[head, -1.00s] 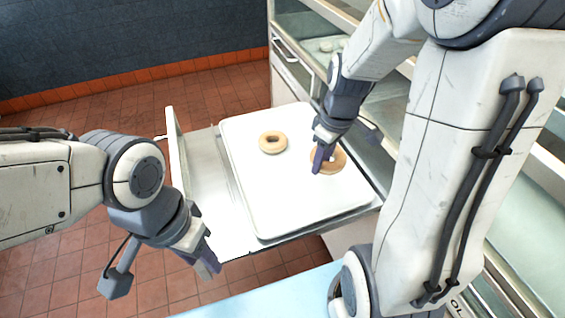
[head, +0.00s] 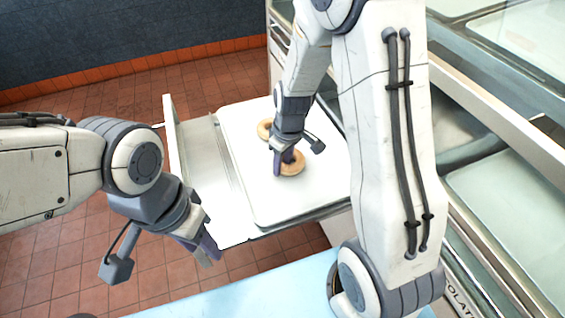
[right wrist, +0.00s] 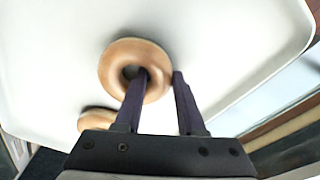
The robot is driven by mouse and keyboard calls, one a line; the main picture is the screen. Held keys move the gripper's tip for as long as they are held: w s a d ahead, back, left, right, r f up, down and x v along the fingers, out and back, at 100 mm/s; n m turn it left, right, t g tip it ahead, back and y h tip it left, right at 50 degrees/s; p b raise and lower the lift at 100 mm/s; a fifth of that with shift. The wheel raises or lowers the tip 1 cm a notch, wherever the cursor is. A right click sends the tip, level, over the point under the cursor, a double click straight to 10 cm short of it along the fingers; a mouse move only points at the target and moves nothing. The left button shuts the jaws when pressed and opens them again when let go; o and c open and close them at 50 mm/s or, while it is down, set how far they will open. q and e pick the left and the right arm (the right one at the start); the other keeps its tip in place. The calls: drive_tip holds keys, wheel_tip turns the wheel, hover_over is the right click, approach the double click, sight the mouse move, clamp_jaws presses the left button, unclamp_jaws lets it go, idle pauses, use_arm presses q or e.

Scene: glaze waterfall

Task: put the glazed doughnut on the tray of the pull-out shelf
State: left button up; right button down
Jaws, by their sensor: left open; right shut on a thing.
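A tan ring doughnut (head: 291,166) is held by my right gripper (head: 282,162) over the white tray (head: 262,201) of the pull-out shelf. In the right wrist view the fingers (right wrist: 162,84) pinch the doughnut's ring (right wrist: 118,60), one finger in its hole and one outside. I cannot tell whether the doughnut touches the tray. A second tan doughnut (head: 264,130) lies on the tray, partly hidden behind my right gripper; its edge also shows in the right wrist view (right wrist: 97,119). My left gripper (head: 212,252) is open and empty near the shelf's front left corner.
The shelf's metal surface (head: 205,165) is bare left of the tray, with a raised side wall (head: 172,140) at its left edge. A glass-fronted cabinet (head: 490,150) stands on the right. A pale blue surface (head: 250,298) is at the front. The tray's front part is clear.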

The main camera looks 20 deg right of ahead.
drive_tip(key=c, duration=0.9)
unclamp_jaws()
drive_tip(key=shift+f, duration=0.1)
drive_tip(key=o, duration=0.4)
